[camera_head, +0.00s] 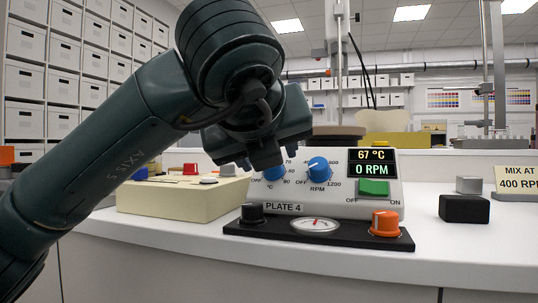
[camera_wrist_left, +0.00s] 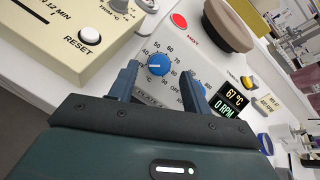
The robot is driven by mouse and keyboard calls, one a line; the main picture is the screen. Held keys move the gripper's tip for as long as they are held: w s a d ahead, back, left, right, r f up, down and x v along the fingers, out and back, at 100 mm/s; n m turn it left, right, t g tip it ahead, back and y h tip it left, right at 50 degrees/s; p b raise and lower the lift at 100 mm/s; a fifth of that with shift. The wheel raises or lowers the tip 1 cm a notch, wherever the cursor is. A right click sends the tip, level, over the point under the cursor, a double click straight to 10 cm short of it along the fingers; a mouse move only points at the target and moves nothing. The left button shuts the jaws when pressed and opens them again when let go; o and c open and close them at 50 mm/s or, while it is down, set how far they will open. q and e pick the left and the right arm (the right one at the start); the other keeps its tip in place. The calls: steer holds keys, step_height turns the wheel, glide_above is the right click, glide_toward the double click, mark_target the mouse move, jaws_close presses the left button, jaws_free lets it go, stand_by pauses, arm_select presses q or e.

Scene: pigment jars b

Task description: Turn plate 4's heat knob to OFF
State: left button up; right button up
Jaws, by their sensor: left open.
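Plate 4 (camera_head: 300,208) is a white sloped panel on the counter. Its blue heat knob (camera_head: 274,174) with the °C scale is partly covered by my left gripper in the head view. In the wrist view the heat knob (camera_wrist_left: 157,65) is clear, and its white mark points to the picture's left, not visibly at OFF. My left gripper (camera_head: 259,160) is open; in the wrist view its two fingers (camera_wrist_left: 160,69) stand on either side of the knob. I cannot tell whether they touch it. My right gripper is not in view.
The blue RPM knob (camera_head: 319,167) is close to the right. The display (camera_head: 372,162) reads 67 °C and 0 RPM above a green switch (camera_head: 373,188). A black base with a black knob (camera_head: 252,213), a gauge and an orange knob (camera_head: 385,223) stands in front. A cream box (camera_head: 180,202) stands left.

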arm_select(q)
steer(key=p+v, duration=0.1)
steer(key=v, duration=0.9)
steer(key=shift+p, duration=0.3)
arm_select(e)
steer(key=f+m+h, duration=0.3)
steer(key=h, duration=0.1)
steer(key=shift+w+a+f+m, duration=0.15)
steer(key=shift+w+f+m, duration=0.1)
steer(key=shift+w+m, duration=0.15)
arm_select(q)
steer(key=shift+s, duration=0.1)
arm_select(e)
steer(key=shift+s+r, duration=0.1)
